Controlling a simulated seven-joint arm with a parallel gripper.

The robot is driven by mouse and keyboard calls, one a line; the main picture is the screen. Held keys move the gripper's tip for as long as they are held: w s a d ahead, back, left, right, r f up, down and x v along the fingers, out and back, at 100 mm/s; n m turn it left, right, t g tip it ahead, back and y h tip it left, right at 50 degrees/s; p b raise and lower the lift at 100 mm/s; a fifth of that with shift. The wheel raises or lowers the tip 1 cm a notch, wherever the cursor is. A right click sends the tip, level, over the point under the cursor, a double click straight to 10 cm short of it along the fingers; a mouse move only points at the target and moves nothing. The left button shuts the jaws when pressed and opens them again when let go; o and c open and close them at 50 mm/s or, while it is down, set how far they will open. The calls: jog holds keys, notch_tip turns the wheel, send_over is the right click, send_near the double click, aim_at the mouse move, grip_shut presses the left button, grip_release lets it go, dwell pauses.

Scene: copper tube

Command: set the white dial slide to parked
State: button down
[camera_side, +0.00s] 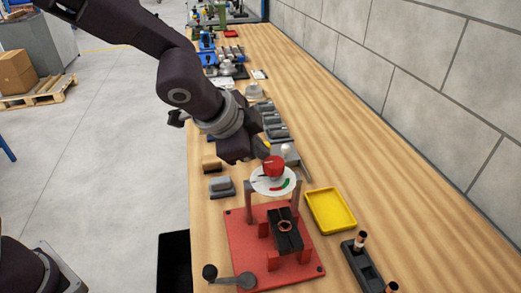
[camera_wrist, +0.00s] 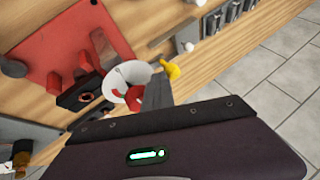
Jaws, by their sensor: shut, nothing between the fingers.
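The white dial (camera_side: 261,184) is a round plate with a red and a green arc, raised on grey posts above a red base (camera_side: 245,235). A red knob (camera_side: 273,166) stands on it. In the wrist view the dial (camera_wrist: 122,80) is partly covered by the red knob (camera_wrist: 133,98) and my gripper. My gripper (camera_side: 263,156) is shut and empty, close to the knob at its upper left; I cannot tell whether they touch. In the wrist view my gripper (camera_wrist: 158,92) reaches the dial's edge. The dial's exact setting is too small to read.
The red base holds dark blocks with a copper ring (camera_side: 285,226) and a crank handle (camera_side: 232,279). A yellow tray (camera_side: 330,211) is right of it. A dark holder with copper pieces (camera_side: 364,268) stands at front right. Grey blocks (camera_side: 222,187) lie left. A wall borders the bench.

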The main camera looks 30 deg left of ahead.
jog(key=v, duration=1)
jog(key=s+a+r+n+y, duration=0.2)
jog(key=s+a+n, duration=0.2)
jog(key=s+a, duration=0.35)
jog(key=s+a+f+n, duration=0.1)
jog(key=s+a+n, duration=0.2)
jog(key=s, duration=0.4)
jog(key=s+a+f+n+g, duration=0.1)
jog(key=s+a+n, duration=0.2)
jog(key=s, duration=0.4)
jog(key=shift+a+n+g, duration=0.2)
jog(key=shift+n+g, duration=0.1)
jog(key=shift+n, duration=0.4)
